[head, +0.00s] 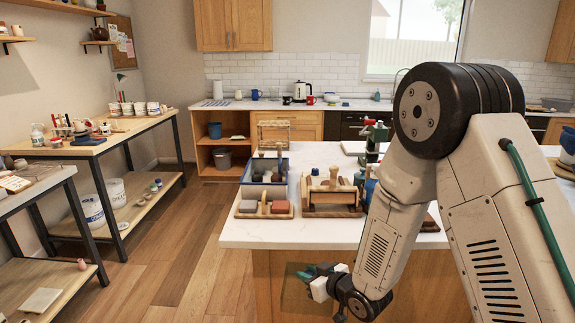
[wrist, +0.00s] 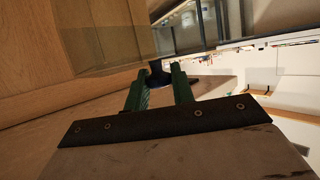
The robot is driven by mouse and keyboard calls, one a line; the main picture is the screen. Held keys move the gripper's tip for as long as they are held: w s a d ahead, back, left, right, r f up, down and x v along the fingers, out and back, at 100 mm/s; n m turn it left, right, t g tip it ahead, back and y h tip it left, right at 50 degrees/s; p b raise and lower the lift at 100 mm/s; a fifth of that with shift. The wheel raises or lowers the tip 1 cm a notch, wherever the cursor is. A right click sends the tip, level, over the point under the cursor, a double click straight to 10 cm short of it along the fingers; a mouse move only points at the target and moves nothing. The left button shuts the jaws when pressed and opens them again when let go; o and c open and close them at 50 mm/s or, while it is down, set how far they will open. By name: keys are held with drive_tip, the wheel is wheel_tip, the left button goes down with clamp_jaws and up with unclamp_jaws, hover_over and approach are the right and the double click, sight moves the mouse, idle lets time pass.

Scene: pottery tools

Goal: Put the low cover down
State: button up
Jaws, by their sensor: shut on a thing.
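A see-through, faintly tinted panel, which looks like the low cover, shows against the wooden front of the island in the head view (head: 292,300). It also shows at the upper left of the wrist view (wrist: 112,42). My gripper (head: 308,272) is low in front of the island, below the countertop. In the wrist view its green fingers (wrist: 160,84) are closed around a small dark rounded piece (wrist: 157,74), seemingly the cover's knob or handle. How that piece joins the panel is hard to tell. My arm hides part of the island front.
The island countertop (head: 235,232) above holds a blue-grey bin (head: 250,188), a wooden tray with coloured blocks (head: 265,213) and a wooden tool rack (head: 330,205). A work table with pots (head: 85,148) stands at the left. The wooden floor (head: 165,265) between is clear.

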drive_tip(key=w+d+r+m+t+h, duration=0.15)
drive_tip(key=d+m+h, duration=0.25)
drive_tip(key=d, duration=0.6)
drive_tip(key=w+d+r+m+t+h, duration=0.1)
drive_tip(key=w+d+m+t+h, duration=0.2)
drive_tip(key=d, duration=0.7)
drive_tip(key=s+f+g+h, duration=0.1)
drive_tip(key=s+f, duration=0.5)
drive_tip(key=s, duration=0.1)
drive_tip(key=shift+f, duration=0.3)
